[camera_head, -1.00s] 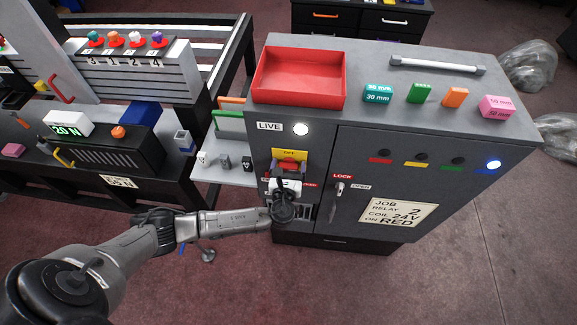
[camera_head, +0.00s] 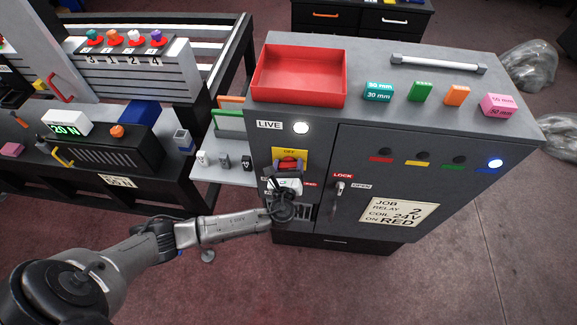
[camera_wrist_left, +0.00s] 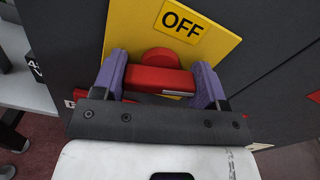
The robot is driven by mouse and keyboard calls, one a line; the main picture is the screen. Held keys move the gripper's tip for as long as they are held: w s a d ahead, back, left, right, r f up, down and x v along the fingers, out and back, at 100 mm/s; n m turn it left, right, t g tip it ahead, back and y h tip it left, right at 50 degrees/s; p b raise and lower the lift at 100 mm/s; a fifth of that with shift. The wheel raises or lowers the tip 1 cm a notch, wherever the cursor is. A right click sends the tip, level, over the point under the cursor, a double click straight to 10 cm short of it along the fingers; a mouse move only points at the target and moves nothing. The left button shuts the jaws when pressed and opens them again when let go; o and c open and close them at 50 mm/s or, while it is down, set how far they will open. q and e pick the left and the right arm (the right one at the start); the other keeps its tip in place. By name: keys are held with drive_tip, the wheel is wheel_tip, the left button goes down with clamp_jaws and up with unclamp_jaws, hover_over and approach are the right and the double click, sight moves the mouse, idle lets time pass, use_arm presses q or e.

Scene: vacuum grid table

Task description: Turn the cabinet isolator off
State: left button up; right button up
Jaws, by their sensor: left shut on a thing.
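The isolator on the cabinet front is a yellow plate (camera_head: 276,155) marked OFF, with a red handle (camera_head: 289,165). My left gripper (camera_head: 288,172) is at the handle, with its arm coming in from the lower left. In the left wrist view, the purple fingers (camera_wrist_left: 160,72) are shut on the red handle (camera_wrist_left: 158,81), one at each end. The handle lies level with the gripper there, while the yellow plate (camera_wrist_left: 212,46) and its OFF label are tilted. The lower part of the plate is hidden by the gripper. My right gripper is not in view.
The LIVE lamp (camera_head: 301,128) above the isolator glows white. A door handle (camera_head: 339,187) between LOCK and OPEN labels is close at the right. A small grey shelf (camera_head: 222,172) with small blocks juts out at the left. A red tray (camera_head: 299,75) is on the cabinet top.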

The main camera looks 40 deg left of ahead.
use_arm(q)
drive_tip(key=n+b, duration=0.1)
drive_tip(key=n, duration=0.2)
drive_tip(key=shift+f+n+b, duration=0.15)
drive_tip(key=shift+n+b, duration=0.15)
drive_tip(key=shift+n, duration=0.1)
drive_tip(key=n+b, duration=0.2)
drive_tip(key=n, duration=0.1)
drive_tip(key=shift+n, duration=0.3)
drive_tip(key=n+b, duration=0.3)
drive_tip(key=n, duration=0.1)
drive_tip(key=shift+n+b, duration=1.05)
drive_tip(key=shift+n, duration=0.75)
drive_tip(key=o, duration=0.9)
drive_tip(key=b+v, duration=0.1)
drive_tip(key=v, duration=1.2)
drive_tip(key=shift+s+d, duration=0.25)
drive_tip(key=shift+s, duration=0.1)
